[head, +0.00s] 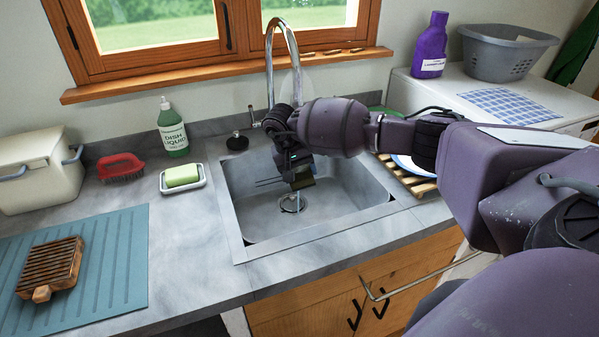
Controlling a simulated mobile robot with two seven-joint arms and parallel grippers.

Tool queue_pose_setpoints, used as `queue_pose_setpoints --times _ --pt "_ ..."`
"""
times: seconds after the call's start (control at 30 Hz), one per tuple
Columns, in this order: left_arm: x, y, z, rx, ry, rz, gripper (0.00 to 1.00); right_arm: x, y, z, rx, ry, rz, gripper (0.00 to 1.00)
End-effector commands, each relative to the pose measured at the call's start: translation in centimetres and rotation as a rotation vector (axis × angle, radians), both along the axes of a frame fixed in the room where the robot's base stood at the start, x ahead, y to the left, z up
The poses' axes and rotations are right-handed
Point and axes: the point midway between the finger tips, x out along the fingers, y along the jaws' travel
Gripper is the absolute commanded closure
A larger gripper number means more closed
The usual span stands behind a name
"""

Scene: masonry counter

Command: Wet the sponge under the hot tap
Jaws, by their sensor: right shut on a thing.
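My right gripper (299,172) reaches down into the sink (246,205) from the right. It is shut on a small, dark and yellowish thing, probably the sponge (304,181), which is mostly hidden by the gripper. The held thing is above the sink floor, near the round drain (292,203). The chrome tap (270,62) arches up behind the sink, with a small lever (253,117) at its left. The arm hides the tap's lower part, and I cannot tell whether water runs. My left gripper is not in view.
A green dish liquid bottle (172,130), a red brush (121,168) and a green block on a white dish (183,177) stand left of the sink. A wooden rack with plates (408,178) is at the right, partly behind my arm. The front counter strip is clear.

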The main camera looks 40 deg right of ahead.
Motion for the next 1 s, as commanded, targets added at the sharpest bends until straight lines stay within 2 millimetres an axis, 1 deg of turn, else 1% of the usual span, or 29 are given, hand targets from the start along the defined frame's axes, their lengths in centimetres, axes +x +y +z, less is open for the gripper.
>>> queue_pose_setpoints --times 0.4,1.0 --pt "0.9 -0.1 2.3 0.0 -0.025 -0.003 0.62 -1.9 1.3 0.3 0.0 -0.001 0.001 0.51" --pt "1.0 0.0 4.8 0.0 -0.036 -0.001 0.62 -5.1 3.5 0.1 0.0 -0.001 0.001 0.51"
